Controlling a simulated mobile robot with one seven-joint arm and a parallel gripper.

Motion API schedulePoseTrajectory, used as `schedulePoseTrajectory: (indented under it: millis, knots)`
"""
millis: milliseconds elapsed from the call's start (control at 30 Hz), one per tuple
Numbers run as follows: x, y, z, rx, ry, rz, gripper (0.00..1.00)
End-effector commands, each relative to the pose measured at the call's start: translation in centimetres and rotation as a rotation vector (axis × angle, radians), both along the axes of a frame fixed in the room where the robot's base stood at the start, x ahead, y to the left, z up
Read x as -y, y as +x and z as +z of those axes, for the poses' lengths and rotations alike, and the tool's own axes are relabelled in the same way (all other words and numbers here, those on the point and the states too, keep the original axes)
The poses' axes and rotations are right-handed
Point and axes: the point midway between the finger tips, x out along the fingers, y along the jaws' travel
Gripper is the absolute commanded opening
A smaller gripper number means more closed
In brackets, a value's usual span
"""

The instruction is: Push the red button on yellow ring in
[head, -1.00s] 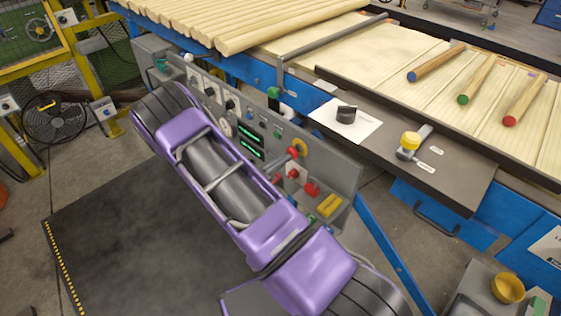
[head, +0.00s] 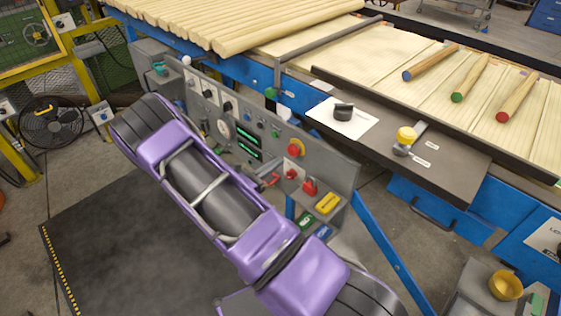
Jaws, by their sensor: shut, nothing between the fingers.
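The red button on its yellow ring (head: 295,149) is on the sloped grey control panel (head: 341,170), towards its right end. It is in plain sight, and I cannot tell how deep the button sits. The fingers are shut and empty, and appear apart from the button. My arm hides part of the gripper and the lower left of the panel.
Near the button are a small red control (head: 291,174), a red switch (head: 310,187) and a yellow block (head: 328,203). Green displays (head: 248,145), knobs and a gauge lie to the left. A yellow knob lever (head: 406,136) and black knob (head: 343,111) stand on the ledge above.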

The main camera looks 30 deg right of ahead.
Motion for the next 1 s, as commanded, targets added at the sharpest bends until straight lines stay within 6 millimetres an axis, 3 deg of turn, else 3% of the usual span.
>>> schedulePoseTrajectory:
  millis: [33,200,400,600,1000]
  knots:
    - [-1.6,-0.4,0.0,-0.001,0.002,0.006,0.0]
    - [-5.4,-1.8,0.0,0.0,0.002,0.005,0.0]
    - [-8.3,-2.9,0.0,-0.001,0.002,0.003,0.0]
    - [-9.3,-3.3,0.0,0.0,0.001,0.0,0.0]
    - [-9.3,-3.3,0.0,0.0,0.001,0.0,0.0]
